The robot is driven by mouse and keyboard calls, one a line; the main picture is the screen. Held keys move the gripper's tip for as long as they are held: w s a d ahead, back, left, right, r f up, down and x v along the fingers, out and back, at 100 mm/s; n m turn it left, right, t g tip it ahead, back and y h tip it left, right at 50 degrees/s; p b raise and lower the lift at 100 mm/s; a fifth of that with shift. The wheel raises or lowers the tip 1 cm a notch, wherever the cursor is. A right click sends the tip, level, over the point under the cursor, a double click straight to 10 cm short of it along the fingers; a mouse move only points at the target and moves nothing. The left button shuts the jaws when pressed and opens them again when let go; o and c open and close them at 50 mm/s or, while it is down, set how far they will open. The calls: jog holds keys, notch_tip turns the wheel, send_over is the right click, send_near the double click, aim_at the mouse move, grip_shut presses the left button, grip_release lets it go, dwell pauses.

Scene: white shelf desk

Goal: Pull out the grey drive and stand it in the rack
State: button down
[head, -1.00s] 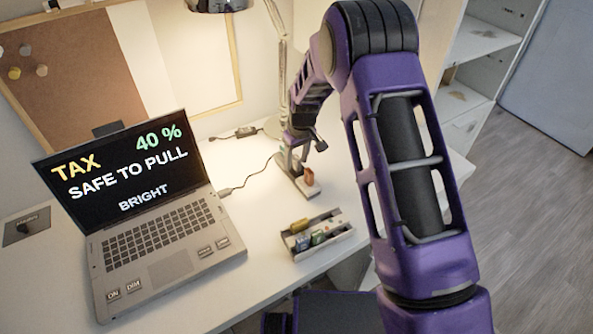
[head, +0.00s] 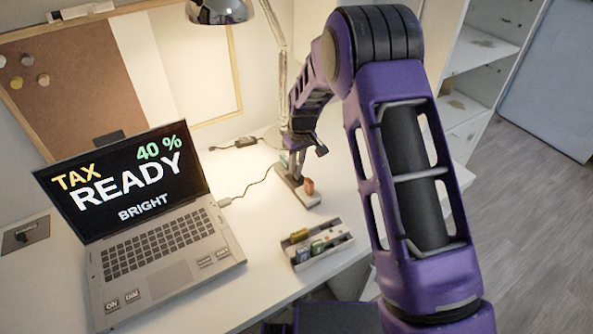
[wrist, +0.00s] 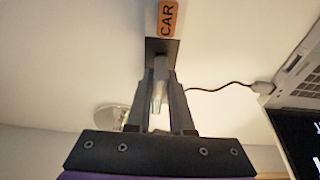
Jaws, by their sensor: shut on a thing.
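My gripper (wrist: 160,80) is shut on a slim grey drive (wrist: 159,66), which shows between the fingertips in the wrist view. In the head view my gripper is partly hidden behind my arm links, over the far end of the pale hub strip (head: 306,198). An orange piece labelled CAR (wrist: 167,18) is on the strip beyond the fingertips and also shows in the head view (head: 309,187). I cannot tell whether the drive is clear of the hub. The open rack (head: 338,252) stands nearer the desk's front edge, holding several small coloured drives.
The laptop (head: 160,245) is open at left; its screen reads TAX, 40 %, READY, BRIGHT. A cable (head: 250,186) runs from it toward the hub. A lamp (head: 220,12) is at the back. Bare desk lies between laptop and rack.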

notch_tip(320, 180, up, 8)
jog(key=shift+r+p, duration=0.25)
jog(key=shift+p, duration=0.05)
notch_tip(320, 180, up, 5)
jog(key=p, duration=0.3)
jog(key=shift+f, duration=0.1)
dwell(0.5)
jog(key=shift+s, duration=0.1)
